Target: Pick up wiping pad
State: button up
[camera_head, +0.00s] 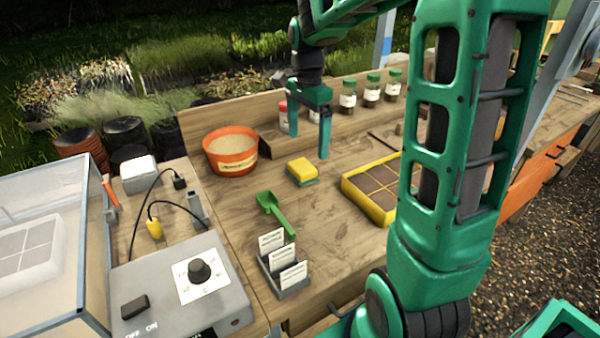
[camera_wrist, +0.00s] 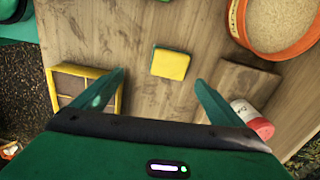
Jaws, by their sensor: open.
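The wiping pad (camera_head: 302,170) is a small block, yellow on top with a green underside. It lies flat on the wooden bench, between the orange bowl and the yellow tray. In the wrist view the pad (camera_wrist: 170,63) shows beyond the fingertips, a little right of the midline between them. My gripper (camera_head: 309,141) points down above the bench, behind the pad in the head view. In the wrist view my gripper (camera_wrist: 159,76) has its two green fingers wide apart with nothing between them. The pad is fully visible and untouched.
An orange bowl (camera_head: 231,145) of grainy material stands left of the pad. A green scoop (camera_head: 275,212) and a label holder (camera_head: 284,277) lie nearer. A yellow-framed tray (camera_head: 352,193) is at right. Jars (camera_head: 371,94) line the back. A red-capped container (camera_wrist: 251,118) stands near one finger.

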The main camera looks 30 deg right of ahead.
aim_at(302, 165)
jog(key=shift+w+a+f+m, duration=0.2)
jog(key=shift+w+f, duration=0.15)
jog(key=shift+w, duration=0.2)
jog(key=shift+w+a+f+m, duration=0.2)
jog(key=shift+w+f, duration=0.1)
jog(key=shift+w, duration=0.25)
notch_tip(302, 165, down, 5)
jog(key=shift+r, duration=0.1)
jog(key=shift+d+f, duration=0.2)
jog(key=shift+f, duration=1.1)
jog(key=shift+d+f, duration=0.15)
jog(key=shift+f, duration=1.15)
jog(key=c, duration=1.2)
jog(key=shift+c, duration=0.2)
